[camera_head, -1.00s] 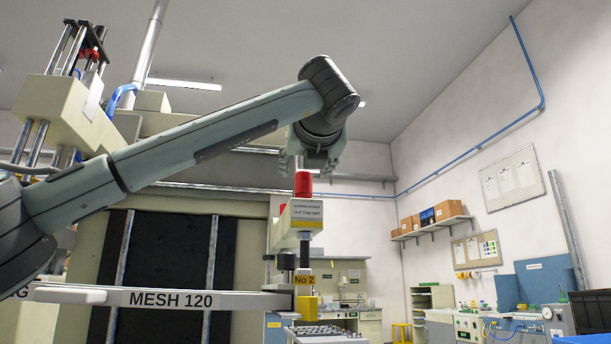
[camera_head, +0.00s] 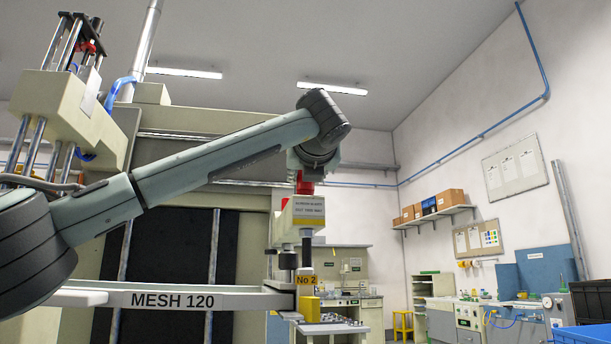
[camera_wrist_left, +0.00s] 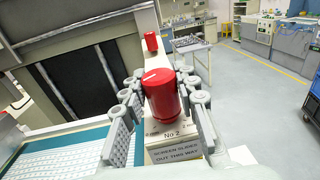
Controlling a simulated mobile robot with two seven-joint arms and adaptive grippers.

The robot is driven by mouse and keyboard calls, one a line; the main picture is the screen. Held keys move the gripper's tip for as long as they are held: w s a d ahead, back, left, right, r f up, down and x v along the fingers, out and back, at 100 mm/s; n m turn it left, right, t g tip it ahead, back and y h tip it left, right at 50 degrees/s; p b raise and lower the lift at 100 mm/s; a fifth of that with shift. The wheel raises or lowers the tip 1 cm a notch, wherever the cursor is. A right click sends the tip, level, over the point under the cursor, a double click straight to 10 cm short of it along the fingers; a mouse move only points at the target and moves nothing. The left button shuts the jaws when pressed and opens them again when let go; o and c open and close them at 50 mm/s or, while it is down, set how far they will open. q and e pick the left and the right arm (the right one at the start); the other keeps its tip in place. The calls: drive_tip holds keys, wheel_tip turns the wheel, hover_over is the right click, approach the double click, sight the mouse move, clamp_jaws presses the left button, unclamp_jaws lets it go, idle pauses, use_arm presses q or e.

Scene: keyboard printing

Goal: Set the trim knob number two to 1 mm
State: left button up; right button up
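The red trim knob (camera_wrist_left: 160,98) stands upright on a pale block lettered "No 2" in the left wrist view. In the head view only part of this red knob (camera_head: 305,187) shows, under my wrist. My left gripper (camera_wrist_left: 161,78) has one finger on each side of the knob, with narrow gaps appearing beside it, so it looks open around it. In the head view my left arm comes in from the left and the wrist hides most of the fingers. The knob's scale reading is too small to tell. My right gripper is not in view.
A second red knob (camera_wrist_left: 151,42) stands farther along the machine. The "MESH 120" frame (camera_head: 172,300) reaches across below my arm.

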use_arm(q)
clamp_jaws()
drive_tip(key=shift+f+h, duration=0.1)
drive_tip(key=shift+h, duration=0.2)
